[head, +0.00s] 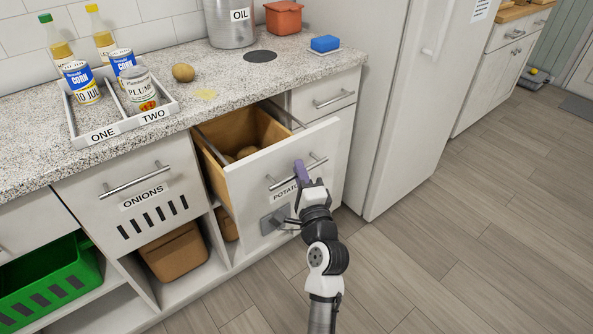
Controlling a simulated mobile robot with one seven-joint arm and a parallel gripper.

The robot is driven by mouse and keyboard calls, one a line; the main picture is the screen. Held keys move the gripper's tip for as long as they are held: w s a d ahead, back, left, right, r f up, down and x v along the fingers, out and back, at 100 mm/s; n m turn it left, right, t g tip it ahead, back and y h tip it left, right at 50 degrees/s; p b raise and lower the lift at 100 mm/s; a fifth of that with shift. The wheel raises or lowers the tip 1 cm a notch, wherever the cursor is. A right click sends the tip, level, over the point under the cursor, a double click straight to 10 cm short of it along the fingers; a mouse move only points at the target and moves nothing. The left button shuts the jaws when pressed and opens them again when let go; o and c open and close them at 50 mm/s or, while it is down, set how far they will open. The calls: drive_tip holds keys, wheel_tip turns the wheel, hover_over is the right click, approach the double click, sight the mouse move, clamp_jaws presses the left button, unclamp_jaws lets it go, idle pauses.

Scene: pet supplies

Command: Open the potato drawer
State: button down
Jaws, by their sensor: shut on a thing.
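The potato drawer (248,187) is pulled out from the counter, with its wooden inside showing from above. Some potatoes (245,152) lie inside it, partly hidden by the front panel. Its front carries a label that reads "POTATO", the end of which is hidden by my gripper, and a metal bar handle. My gripper (301,178) is at the front of the drawer, shut on the bar handle (316,164).
The onions drawer (133,200) is closed to the left. A single potato (183,72) lies on the counter (215,85) beside a tray (118,128) of cans. A white fridge (405,110) stands to the right. The floor (460,250) at the right is clear.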

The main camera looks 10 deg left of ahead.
drive_tip(key=c, duration=1.5)
unclamp_jaws()
drive_tip(key=shift+s, duration=0.1)
